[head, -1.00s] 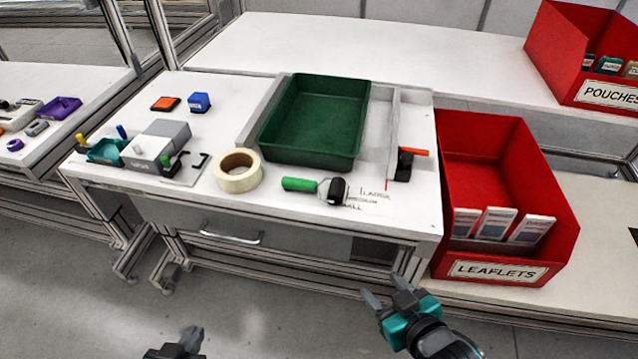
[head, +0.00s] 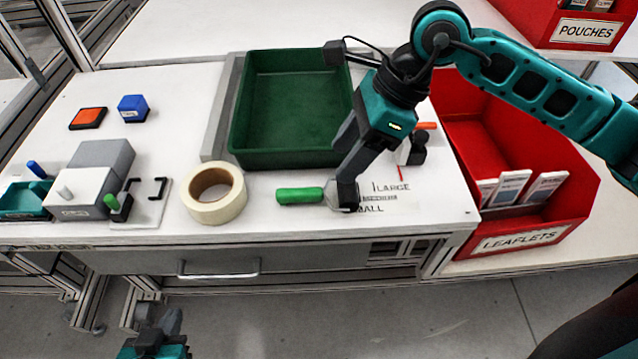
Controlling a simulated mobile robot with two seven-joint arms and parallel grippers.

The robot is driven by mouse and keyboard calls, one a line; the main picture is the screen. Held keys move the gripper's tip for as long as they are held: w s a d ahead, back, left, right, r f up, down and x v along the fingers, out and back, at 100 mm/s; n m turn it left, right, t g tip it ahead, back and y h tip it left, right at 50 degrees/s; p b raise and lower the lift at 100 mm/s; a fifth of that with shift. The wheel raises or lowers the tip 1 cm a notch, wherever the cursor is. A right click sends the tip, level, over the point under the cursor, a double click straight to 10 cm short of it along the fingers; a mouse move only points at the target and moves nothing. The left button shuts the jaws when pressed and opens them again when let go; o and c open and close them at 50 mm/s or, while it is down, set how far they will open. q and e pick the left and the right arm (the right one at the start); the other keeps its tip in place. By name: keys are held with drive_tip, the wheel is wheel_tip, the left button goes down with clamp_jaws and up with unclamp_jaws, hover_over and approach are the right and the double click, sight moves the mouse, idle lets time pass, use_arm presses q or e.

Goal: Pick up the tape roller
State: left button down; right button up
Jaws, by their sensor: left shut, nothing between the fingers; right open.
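The tape roller, with a green handle (head: 300,195), lies on the white table in front of the green tray (head: 290,158). Its black roller end is mostly hidden behind my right gripper. My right gripper (head: 345,196) reaches down from the right with its fingers at that end. It is open; whether the fingers touch the roller cannot be told. My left gripper (head: 171,322) is shut and empty, low in front of the table and well away from the roller.
A roll of cream tape (head: 228,206) stands just left of the handle. A grey and white block device (head: 90,185), an orange pad (head: 88,117) and a blue block (head: 133,108) are further left. A red leaflets bin (head: 575,200) stands right. Handwritten size labels lie beside the roller.

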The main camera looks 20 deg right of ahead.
drive_tip(key=d+h, duration=0.1)
drive_tip(key=d, duration=0.1)
hover_over(317, 195)
drive_tip(key=d, duration=0.3)
drive_tip(key=f, duration=0.6)
drive_tip(key=shift+s+d+f, duration=0.2)
drive_tip(key=shift+s+f, duration=0.15)
drive_tip(key=shift+f, duration=0.05)
drive_tip(key=shift+w+x, duration=0.25)
drive_tip(key=shift+x, duration=1.1)
drive_tip(key=shift+w+x, duration=0.2)
drive_tip(key=shift+x, duration=1.15)
drive_tip(key=shift+c, duration=0.2)
drive_tip(key=shift+r, duration=0.1)
clamp_jaws()
